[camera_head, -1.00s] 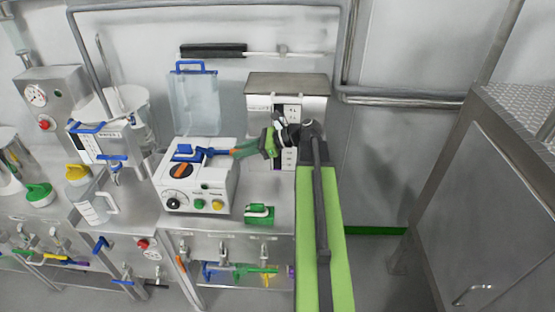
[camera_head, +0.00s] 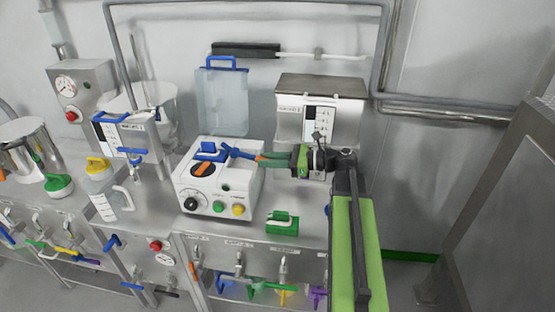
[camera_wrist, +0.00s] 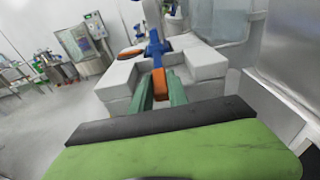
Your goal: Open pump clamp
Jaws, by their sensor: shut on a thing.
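The pump is a white box (camera_head: 246,189) with dials and buttons on its front. It stands on the steel bench. Its clamp has a blue lever (camera_head: 235,152) on top, pointing right toward my gripper; the blue lever also shows in the wrist view (camera_wrist: 155,48). The lever ends in an orange tip (camera_wrist: 160,84). My gripper (camera_head: 263,159) reaches in from the right. Its green fingers are shut on the orange tip, one on each side, in the wrist view (camera_wrist: 160,91). The lever's pivot is too small to make out.
A steel box with a white panel (camera_head: 320,97) stands behind my gripper. A clear container with a blue handle (camera_head: 222,104) is behind the pump. A jug with a yellow lid (camera_head: 104,196) stands left.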

